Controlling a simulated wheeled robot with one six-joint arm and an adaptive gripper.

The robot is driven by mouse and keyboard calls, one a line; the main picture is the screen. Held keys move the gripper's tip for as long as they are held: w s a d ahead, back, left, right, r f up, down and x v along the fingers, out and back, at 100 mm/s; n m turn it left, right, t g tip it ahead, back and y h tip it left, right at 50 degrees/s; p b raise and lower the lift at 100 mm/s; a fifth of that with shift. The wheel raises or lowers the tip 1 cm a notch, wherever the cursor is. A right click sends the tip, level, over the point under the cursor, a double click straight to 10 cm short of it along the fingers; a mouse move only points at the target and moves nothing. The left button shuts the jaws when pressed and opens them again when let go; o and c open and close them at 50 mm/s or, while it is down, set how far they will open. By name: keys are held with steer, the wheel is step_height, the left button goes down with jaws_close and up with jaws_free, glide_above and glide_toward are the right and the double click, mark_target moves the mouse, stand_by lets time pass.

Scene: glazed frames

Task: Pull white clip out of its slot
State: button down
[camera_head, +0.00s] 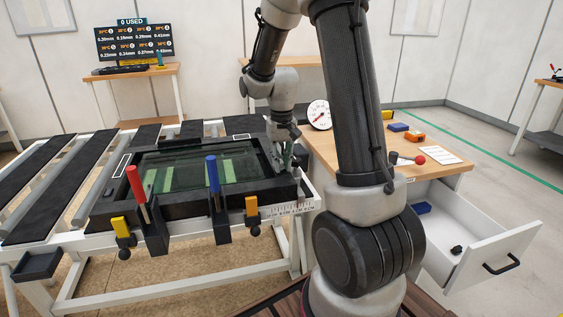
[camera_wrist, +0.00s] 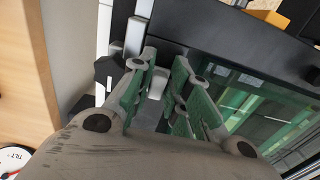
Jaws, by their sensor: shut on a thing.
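My gripper (camera_head: 288,158) is at the right end of the black glazed frame (camera_head: 120,205), pointing down beside its edge. In the wrist view my gripper (camera_wrist: 162,68) has its green-padded fingers around a small pale piece, the white clip (camera_wrist: 157,84), and is shut on it. The fingers hide much of the clip. I cannot tell how much of it sits in its slot. In the head view the clip is hidden behind my gripper.
A wooden bench (camera_head: 330,150) with a dial gauge (camera_head: 319,114) is on the right. Its drawer (camera_head: 490,240) is pulled open.

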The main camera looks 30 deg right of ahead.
mark_target(282, 162)
steer(key=shift+r, duration=0.25)
steer(key=shift+r, duration=1.45)
